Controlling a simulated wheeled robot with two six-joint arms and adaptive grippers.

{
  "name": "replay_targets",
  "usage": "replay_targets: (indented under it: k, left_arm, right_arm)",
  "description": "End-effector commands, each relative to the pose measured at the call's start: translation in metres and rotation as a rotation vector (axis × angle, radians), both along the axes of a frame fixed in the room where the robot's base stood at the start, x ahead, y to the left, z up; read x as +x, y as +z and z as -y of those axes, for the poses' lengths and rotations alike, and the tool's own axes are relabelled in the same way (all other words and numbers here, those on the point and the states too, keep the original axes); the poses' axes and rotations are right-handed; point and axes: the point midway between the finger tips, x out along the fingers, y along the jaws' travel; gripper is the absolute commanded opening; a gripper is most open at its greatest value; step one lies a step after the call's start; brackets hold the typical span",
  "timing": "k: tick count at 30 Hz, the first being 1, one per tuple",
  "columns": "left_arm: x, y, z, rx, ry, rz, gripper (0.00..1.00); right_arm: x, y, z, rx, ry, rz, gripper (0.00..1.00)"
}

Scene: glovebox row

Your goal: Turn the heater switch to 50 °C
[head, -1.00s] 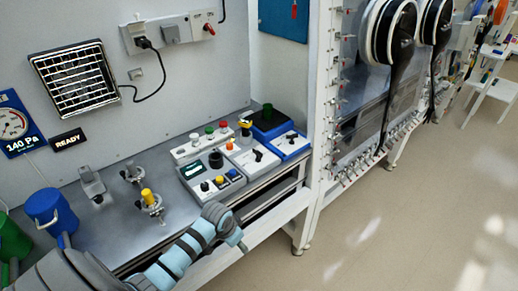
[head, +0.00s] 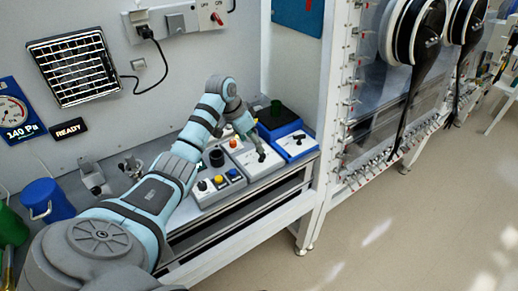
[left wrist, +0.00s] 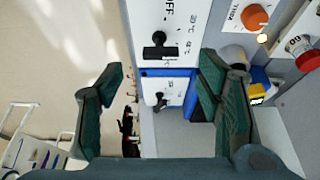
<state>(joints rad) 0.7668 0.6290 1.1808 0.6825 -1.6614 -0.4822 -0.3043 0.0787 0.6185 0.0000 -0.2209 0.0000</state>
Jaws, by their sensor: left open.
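The heater switch is a black knob (head: 262,156) on a white panel on the bench. In the left wrist view, a black knob (left wrist: 158,50) sits on a white panel marked OFF with small degree markings beside it; its exact setting is too small to read. My left gripper (head: 248,132) is over the panels, close behind the knob in the head view. In the left wrist view its two dark green fingers (left wrist: 160,108) stand wide apart and empty, with the knob apart from them. My right gripper is not in view.
A blue-framed box (head: 278,131) with another black knob (head: 298,140) stands just right of the white panel. A grey control box (head: 207,198) with coloured buttons is in front-left. The left wrist view shows an orange knob (left wrist: 255,17) and a red button (left wrist: 302,48) beside the right finger.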

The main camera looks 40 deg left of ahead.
Motion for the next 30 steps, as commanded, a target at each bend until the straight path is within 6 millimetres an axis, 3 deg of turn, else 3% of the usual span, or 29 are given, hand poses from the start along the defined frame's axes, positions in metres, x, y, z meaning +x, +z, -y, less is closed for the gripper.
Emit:
replay_targets:
  k: [3, 6, 17, 26, 30]
  left_arm:
    - [0.011, -0.028, 0.005, -0.003, -0.002, -0.002, 0.6]
    - [0.018, -0.042, 0.007, -0.003, -0.001, 0.0, 0.6]
    - [0.022, -0.05, 0.009, 0.001, -0.004, 0.0, 0.6]
    - [0.022, -0.049, 0.009, 0.001, -0.004, 0.0, 0.12]
    - [0.022, -0.049, 0.009, 0.001, -0.007, 0.001, 0.12]
  right_arm:
    - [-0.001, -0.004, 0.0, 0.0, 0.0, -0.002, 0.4]
    - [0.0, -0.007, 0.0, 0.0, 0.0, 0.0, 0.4]
    - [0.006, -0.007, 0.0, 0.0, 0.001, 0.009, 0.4]
    - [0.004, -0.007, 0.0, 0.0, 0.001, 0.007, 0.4]
    - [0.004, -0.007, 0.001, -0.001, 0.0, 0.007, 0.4]
